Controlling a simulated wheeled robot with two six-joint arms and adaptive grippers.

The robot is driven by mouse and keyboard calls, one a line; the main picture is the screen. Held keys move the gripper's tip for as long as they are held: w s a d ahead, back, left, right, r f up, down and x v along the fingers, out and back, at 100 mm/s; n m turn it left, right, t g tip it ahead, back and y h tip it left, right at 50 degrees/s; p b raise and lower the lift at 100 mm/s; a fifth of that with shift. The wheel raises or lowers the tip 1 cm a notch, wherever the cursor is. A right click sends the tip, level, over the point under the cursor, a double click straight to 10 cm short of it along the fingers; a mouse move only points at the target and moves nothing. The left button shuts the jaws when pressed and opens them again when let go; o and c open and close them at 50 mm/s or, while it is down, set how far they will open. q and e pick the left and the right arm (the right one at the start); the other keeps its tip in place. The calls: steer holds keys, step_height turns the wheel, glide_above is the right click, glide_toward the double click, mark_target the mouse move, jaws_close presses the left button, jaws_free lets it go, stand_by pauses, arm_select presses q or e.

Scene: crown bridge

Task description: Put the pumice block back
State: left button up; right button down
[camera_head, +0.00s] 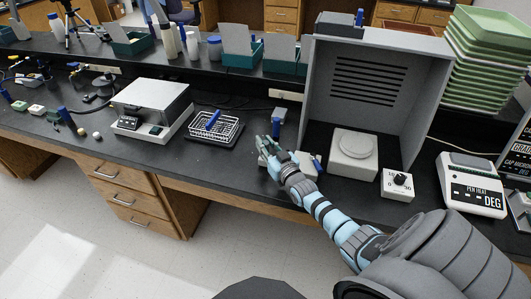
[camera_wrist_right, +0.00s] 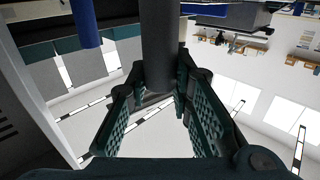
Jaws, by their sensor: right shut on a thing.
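My right gripper (camera_head: 266,147) reaches in over the front of the black bench, between the wire rack and the grey hood. In the right wrist view its green textured fingers (camera_wrist_right: 159,82) are closed around a dark grey, rod-like thing (camera_wrist_right: 158,42). I cannot tell whether this is the pumice block, and the gripper hides it in the head view. No other thing is clearly the pumice block. My left gripper is not in view.
Left of the gripper are a wire rack (camera_head: 228,136) and a metal-topped instrument (camera_head: 152,108). To the right, the grey hood (camera_head: 405,85) holds a pale round-topped device (camera_head: 353,153). A dial box (camera_head: 397,184) and a scale (camera_head: 470,184) stand farther right.

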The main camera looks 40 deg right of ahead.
steer(key=shift+f, duration=0.3)
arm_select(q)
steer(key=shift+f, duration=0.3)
arm_select(e)
steer(key=c, duration=1.4)
jaws_free()
steer(key=shift+c, duration=0.2)
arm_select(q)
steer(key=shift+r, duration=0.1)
